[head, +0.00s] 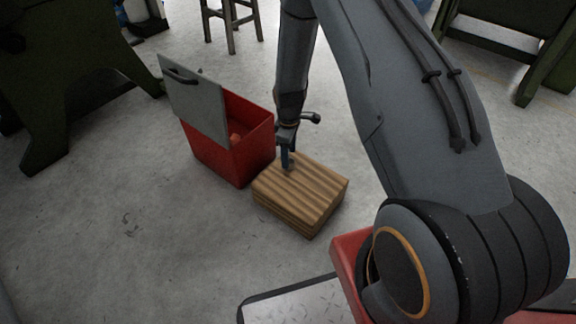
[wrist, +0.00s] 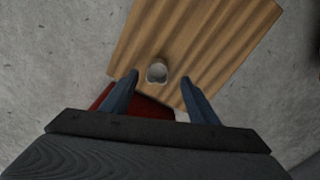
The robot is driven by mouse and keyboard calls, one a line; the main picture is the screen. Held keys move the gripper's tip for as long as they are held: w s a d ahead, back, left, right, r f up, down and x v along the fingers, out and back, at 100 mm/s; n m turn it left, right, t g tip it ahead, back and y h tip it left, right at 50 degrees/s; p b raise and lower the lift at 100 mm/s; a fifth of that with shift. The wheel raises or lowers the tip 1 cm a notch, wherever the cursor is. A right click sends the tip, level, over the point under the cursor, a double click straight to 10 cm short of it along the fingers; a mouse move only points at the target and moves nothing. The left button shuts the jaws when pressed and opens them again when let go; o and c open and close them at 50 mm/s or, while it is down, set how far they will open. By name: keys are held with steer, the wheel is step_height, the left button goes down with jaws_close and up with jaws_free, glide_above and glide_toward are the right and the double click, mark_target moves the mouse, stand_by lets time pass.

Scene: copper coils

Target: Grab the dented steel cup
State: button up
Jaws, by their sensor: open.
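The steel cup (wrist: 157,72) shows in the wrist view as a small grey-white round shape on a striped wooden block (wrist: 205,45). Its rim looks uneven, with a notch at the bottom edge. My gripper (wrist: 158,78) is open, with one blue finger on each side of the cup's near side. I cannot tell the height between fingertips and cup. In the head view my gripper (head: 287,163) points down over the back left part of the wooden block (head: 312,188). The cup is not discernible there, likely hidden by the gripper.
A red bin (head: 215,158) with a raised grey lid (head: 193,98) stands just left of the block, with something reddish inside. Dark green machine stands (head: 60,70) are at the left and upper right. A stool (head: 230,18) stands at the back. The grey floor in front left is clear.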

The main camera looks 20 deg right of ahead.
steer(key=f+b, duration=0.2)
steer(key=f, duration=0.3)
steer(key=shift+w+b, duration=0.3)
steer(key=shift+b, duration=0.1)
steer(key=c, duration=1.1)
steer(key=shift+r, duration=0.1)
steer(key=shift+c, duration=0.2)
